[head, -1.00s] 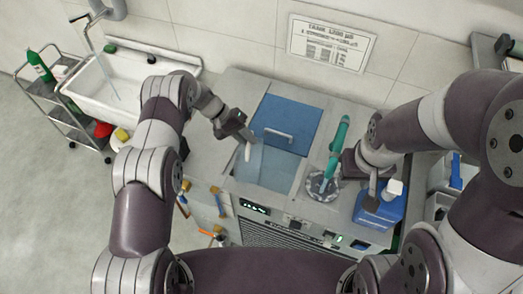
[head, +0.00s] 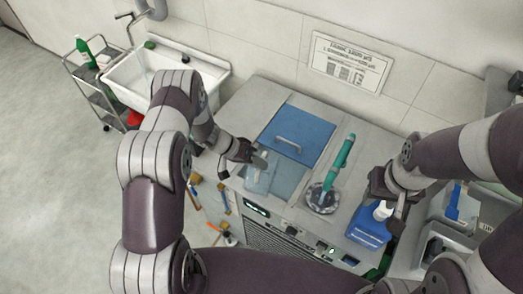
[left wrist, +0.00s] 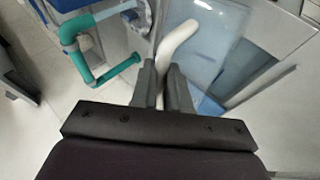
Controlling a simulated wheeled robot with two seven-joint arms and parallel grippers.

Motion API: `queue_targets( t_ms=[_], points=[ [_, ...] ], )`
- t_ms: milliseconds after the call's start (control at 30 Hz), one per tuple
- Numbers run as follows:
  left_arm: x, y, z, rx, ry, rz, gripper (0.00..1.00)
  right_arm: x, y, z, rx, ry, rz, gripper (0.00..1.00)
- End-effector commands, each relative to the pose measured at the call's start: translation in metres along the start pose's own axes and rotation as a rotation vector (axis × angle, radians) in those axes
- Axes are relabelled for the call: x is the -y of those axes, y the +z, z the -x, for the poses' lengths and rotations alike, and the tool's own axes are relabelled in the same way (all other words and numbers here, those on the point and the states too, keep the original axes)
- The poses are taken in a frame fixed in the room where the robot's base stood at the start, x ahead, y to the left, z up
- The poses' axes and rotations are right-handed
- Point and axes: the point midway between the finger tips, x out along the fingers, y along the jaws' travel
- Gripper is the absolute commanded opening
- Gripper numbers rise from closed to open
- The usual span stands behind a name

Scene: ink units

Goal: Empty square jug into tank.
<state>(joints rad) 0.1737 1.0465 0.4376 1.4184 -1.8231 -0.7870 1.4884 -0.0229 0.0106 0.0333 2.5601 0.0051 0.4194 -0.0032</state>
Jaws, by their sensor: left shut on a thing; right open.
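The square jug (head: 257,180) is clear and pale, and it hangs over the open front part of the tank (head: 288,181). My left gripper (head: 250,155) is at the jug's upper left side. In the left wrist view its fingers (left wrist: 166,82) are shut on the jug's white curved handle (left wrist: 180,38), with the clear jug body (left wrist: 198,58) beyond. I cannot tell how far the jug tilts or whether liquid runs out. A blue lid (head: 298,128) covers the tank's rear part. My right gripper (head: 392,192) is open, close above a blue container.
The blue container (head: 368,228) with a white cap stands at the unit's right front. A teal upright tool (head: 341,158) stands in a round fitting right of the tank. A sink (head: 150,72) and cart lie at the left. Brushes hang on the unit's left side.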

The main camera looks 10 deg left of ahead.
Motion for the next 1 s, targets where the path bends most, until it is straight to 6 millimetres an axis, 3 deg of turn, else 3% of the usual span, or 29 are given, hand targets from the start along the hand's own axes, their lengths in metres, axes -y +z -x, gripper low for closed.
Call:
queue_targets(
  t_ms=[167, 433, 1000],
  points=[
    [-0.002, 0.024, 0.004, -0.162, 0.003, -0.132, 0.0, 0.0, 0.003, -0.027, 0.001, 0.0, 0.0, 0.43],
    [-0.002, 0.045, 0.004, -0.364, 0.01, -0.306, 0.0, 0.0, 0.008, -0.065, 0.0, 0.0, 0.0, 0.43],
    [0.013, 0.063, -0.014, -0.705, 0.014, -0.605, 0.0, 0.0, 0.017, -0.142, 0.0, 0.0, 0.0, 0.43]
  ],
)
